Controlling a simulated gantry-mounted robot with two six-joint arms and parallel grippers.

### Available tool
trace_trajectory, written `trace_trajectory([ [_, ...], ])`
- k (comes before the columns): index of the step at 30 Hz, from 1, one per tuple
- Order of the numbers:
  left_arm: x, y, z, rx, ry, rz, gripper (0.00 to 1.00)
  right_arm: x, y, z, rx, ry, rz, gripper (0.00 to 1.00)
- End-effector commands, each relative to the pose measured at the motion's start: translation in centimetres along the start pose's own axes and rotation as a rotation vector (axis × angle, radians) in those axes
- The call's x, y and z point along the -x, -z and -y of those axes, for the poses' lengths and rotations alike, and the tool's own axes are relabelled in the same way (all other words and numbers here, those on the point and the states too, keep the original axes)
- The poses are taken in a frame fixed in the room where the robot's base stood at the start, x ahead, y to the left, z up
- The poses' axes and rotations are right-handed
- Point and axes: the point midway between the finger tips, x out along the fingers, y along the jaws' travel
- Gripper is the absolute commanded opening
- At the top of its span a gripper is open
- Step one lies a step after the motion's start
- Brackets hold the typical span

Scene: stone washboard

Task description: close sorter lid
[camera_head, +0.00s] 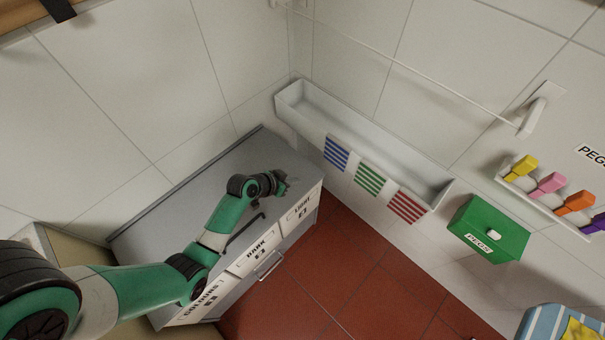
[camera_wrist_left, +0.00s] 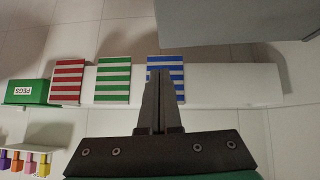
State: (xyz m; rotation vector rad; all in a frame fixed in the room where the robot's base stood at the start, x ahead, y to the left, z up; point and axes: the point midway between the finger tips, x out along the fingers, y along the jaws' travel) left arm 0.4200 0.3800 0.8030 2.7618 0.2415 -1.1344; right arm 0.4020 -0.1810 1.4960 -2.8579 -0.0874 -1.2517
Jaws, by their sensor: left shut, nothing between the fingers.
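The grey sorter (camera_head: 290,235) stands in the corner, with several labelled fronts, among them DARK and LIGHT. Its grey lid (camera_head: 190,190) appears to lie across the top, partly hidden by my left arm; I cannot tell whether it is fully down. My left gripper (camera_head: 281,182) is over the right end of the sorter top, shut and empty; contact with the lid cannot be told. In the left wrist view the shut fingers (camera_wrist_left: 159,78) point toward a grey panel (camera_wrist_left: 235,20), likely part of the sorter. My right gripper is not in view.
A white wall trough (camera_head: 365,145) with blue, green and red striped cloths hangs right of the sorter. A green PEGS box (camera_head: 489,227) and a rack of coloured pegs (camera_head: 550,183) are farther right. Red floor tiles (camera_head: 350,265) are clear in front.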

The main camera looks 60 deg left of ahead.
Motion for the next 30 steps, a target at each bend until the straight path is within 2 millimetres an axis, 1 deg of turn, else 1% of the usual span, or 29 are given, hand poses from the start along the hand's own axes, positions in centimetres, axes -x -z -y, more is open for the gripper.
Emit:
trace_trajectory([
  [5,-2.8,-0.6,0.1,-0.001,0.002,-0.002,0.00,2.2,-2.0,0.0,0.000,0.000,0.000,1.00],
  [12,-8.0,-0.8,0.2,0.000,0.003,-0.003,0.00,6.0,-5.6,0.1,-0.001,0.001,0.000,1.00],
  [16,-10.5,-0.7,0.2,0.000,0.003,-0.003,0.00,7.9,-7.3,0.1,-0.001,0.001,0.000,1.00],
  [17,-10.9,-0.7,0.2,0.001,0.004,-0.003,0.00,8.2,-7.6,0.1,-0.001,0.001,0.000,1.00],
  [18,-11.2,-1.4,0.2,0.002,0.004,0.001,0.00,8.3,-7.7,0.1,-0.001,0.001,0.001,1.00],
  [22,-12.2,-2.4,0.2,0.003,0.004,0.000,0.00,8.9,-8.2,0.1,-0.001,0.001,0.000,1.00],
  [25,-12.6,-2.8,0.2,0.003,0.004,-0.002,0.00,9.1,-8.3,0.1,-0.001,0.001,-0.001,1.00],
  [30,-12.6,-2.8,0.2,0.002,0.004,-0.002,0.00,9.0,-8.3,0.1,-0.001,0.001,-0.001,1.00],
])
